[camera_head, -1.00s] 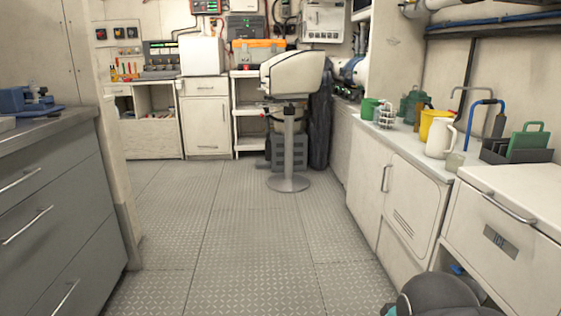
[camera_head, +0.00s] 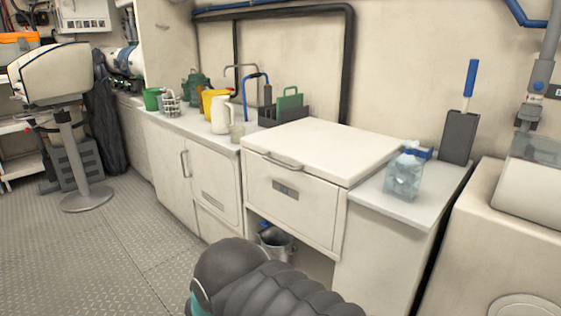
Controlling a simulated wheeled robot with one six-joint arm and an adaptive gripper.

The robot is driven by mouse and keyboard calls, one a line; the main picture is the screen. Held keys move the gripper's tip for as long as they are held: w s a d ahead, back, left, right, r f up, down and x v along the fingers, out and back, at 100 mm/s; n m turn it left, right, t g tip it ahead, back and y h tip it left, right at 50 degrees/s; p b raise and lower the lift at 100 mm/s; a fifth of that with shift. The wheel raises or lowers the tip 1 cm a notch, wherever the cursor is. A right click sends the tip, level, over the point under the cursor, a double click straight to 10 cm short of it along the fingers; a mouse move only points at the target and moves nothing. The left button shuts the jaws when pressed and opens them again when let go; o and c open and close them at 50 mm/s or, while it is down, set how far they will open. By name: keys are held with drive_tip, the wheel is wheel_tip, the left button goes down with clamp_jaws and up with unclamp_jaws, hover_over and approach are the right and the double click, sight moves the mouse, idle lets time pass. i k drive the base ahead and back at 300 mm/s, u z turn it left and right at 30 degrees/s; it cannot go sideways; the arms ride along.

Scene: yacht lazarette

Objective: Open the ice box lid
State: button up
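The ice box (camera_head: 297,205) is a white chest with a small label plate on its front, right of centre in the head view. Its lid (camera_head: 325,148) is a thick white slab lying flat and shut on top. A grey bar handle (camera_head: 281,162) sits at the lid's front edge, towards the left. A dark, ribbed part of my arm shows at the bottom centre, in front of the ice box and below it. My gripper is not in view.
A counter (camera_head: 183,120) with a white jug (camera_head: 220,114), a yellow pitcher and a green caddy adjoins the left side. A bag of ice (camera_head: 404,174) stands on the right counter. A bucket (camera_head: 276,242) is under the ice box. Open floor (camera_head: 120,250) lies left.

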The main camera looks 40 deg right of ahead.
sight(338, 153)
drive_tip(key=u, duration=1.1)
drive_tip(key=k, duration=1.55)
drive_tip(key=z, duration=1)
drive_tip(key=i, duration=1)
